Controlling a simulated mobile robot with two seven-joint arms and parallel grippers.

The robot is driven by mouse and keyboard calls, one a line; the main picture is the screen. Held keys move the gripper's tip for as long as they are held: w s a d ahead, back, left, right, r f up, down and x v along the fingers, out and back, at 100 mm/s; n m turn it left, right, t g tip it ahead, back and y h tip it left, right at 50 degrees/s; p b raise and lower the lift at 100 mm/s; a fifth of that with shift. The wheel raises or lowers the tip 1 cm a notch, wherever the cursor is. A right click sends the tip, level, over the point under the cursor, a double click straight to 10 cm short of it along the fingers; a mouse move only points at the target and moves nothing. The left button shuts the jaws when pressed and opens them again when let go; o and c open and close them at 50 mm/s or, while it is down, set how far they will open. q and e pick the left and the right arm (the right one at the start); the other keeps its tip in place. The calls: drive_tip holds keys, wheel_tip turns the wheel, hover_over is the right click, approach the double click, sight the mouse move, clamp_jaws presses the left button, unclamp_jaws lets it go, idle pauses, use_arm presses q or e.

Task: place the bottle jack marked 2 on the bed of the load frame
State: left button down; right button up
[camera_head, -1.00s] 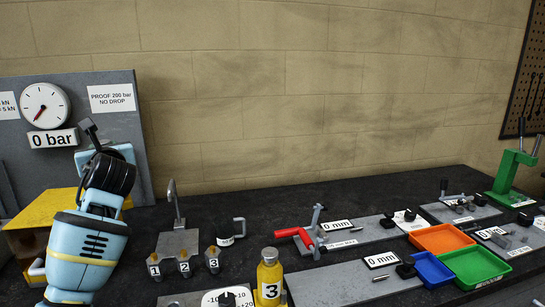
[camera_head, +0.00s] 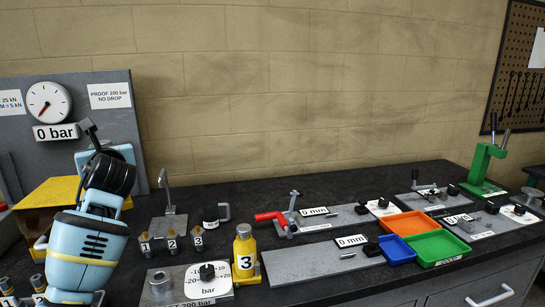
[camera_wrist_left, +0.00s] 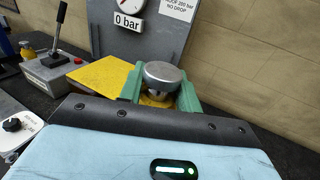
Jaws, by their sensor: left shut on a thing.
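In the left wrist view my left gripper (camera_wrist_left: 160,88) has its green fingers shut around a bottle jack (camera_wrist_left: 162,74) with a round grey top and a little yellow below it. Its number is hidden. In the head view my left arm hides this gripper and the held jack. A yellow block-like structure (camera_head: 48,193), perhaps part of the load frame, stands behind my left arm. Its yellow surface (camera_wrist_left: 100,78) shows beside the held jack in the wrist view. The frame's bed cannot be made out. A yellow bottle jack marked 3 (camera_head: 245,258) stands upright on the bench. My right gripper is out of view.
A gauge panel (camera_head: 110,120) reading 0 bar stands behind.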

use_arm(q)
drive_tip(key=s+d+f+m+t+h, duration=0.2)
drive_tip(key=s+d+f+h, duration=0.3)
drive_tip(key=s+d+f, duration=0.4)
drive_tip(key=s+d+f+m+t+h, duration=0.2)
drive_tip(key=s+d+f+m+h, duration=0.3)
drive_tip(key=s+d+f, duration=0.5)
drive_tip(key=s+f, duration=0.6)
drive_tip(key=s, duration=0.3)
drive_tip(key=shift+d+f+h, duration=0.25)
drive_tip(key=shift+f+h, duration=0.05)
drive_tip(key=shift+f, duration=0.05)
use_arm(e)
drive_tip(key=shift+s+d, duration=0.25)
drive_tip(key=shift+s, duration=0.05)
use_arm(q)
drive_tip(key=shift+w+d, duration=0.1)
drive_tip(key=shift+d, duration=0.05)
